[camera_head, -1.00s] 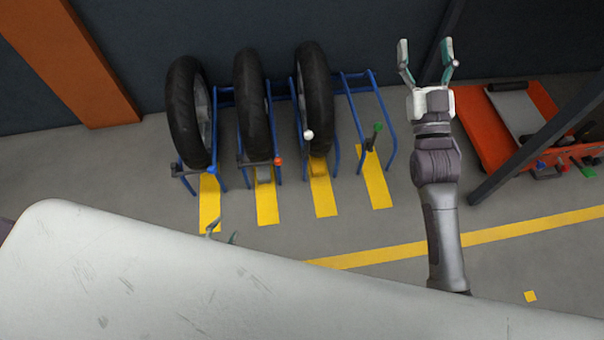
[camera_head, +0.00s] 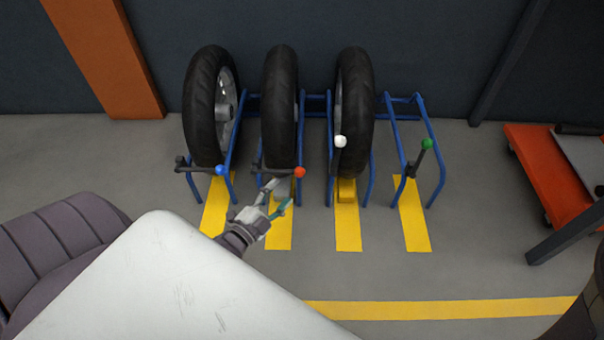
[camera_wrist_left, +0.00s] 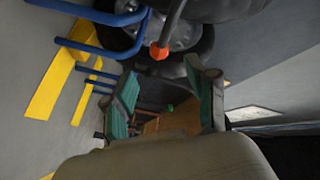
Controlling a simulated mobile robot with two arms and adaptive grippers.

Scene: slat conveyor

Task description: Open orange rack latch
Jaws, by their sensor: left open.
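The orange latch knob (camera_head: 300,172) sits at the end of a dark lever lying roughly level across the front of the second rack bay from the left, before a tyre (camera_head: 280,110). My left gripper (camera_head: 277,196) is open and empty, just below and left of the knob in the head view. In the left wrist view the orange knob (camera_wrist_left: 159,51) hangs on its lever beyond the fingertips, between the two green-padded fingers (camera_wrist_left: 165,88), with no contact visible. My right gripper is not in view.
The blue rack (camera_head: 439,180) has neighbouring latches with a blue knob (camera_head: 220,170), a white knob (camera_head: 340,141) and a raised green knob (camera_head: 427,144). A pale panel (camera_head: 180,285) fills the lower left. An orange cart (camera_head: 545,170) stands at right.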

